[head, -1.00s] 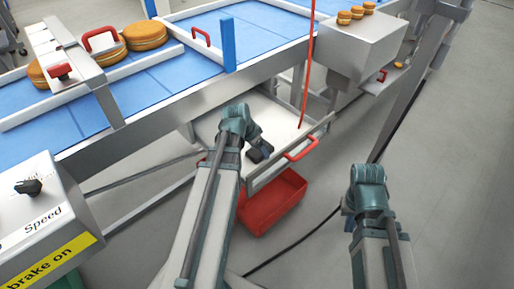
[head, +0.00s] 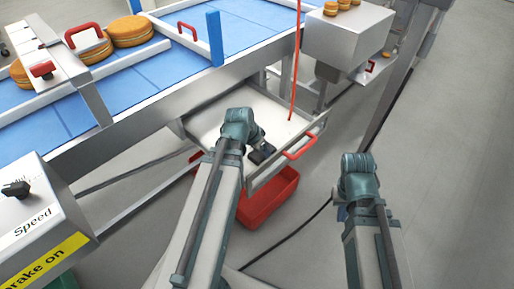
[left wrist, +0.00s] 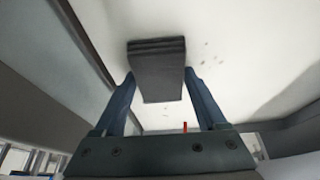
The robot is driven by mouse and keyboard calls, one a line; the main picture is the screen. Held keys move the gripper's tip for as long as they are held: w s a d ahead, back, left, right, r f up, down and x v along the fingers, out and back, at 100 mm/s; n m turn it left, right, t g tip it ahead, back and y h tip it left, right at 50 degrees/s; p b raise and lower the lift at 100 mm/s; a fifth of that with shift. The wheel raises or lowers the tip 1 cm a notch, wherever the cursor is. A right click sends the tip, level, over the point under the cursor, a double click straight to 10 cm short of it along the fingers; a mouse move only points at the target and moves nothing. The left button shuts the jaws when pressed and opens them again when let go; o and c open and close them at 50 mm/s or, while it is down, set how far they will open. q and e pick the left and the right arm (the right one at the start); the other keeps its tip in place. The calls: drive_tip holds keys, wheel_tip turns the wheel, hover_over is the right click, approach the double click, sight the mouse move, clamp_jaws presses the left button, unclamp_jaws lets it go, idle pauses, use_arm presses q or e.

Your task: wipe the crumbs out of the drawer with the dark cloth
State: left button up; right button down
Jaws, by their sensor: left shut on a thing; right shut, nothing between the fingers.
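The open drawer (head: 205,124) hangs under the conveyor, with a pale floor and a red handle (head: 300,146). My left gripper (head: 260,153) is inside it, near its front panel. In the left wrist view my left gripper (left wrist: 158,88) is shut on the dark cloth (left wrist: 157,70), a folded dark grey pad held between the blue fingers. Several small crumbs (left wrist: 208,58) lie on the drawer floor to the right of the cloth; a few faint specks show below it. My right gripper (head: 342,212) is outside the drawer, to the right, mostly hidden behind its arm, and shut with nothing in it.
A red bin (head: 268,200) stands on the floor below the drawer front. The blue conveyor (head: 150,65) with round filled cakes (head: 132,32) runs above. An orange-red cord (head: 295,60) hangs by the drawer's right side. A black cable crosses the floor; the floor at right is clear.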

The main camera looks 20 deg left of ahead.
use_arm(q)
drive_tip(key=shift+s+d, duration=0.2)
drive_tip(key=shift+d, duration=0.35)
wheel_tip(320, 180, up, 6)
drive_tip(key=p, duration=0.6)
drive_tip(key=shift+a, duration=0.1)
drive_tip(key=shift+r+p, duration=1.55)
drive_tip(key=shift+r, duration=0.1)
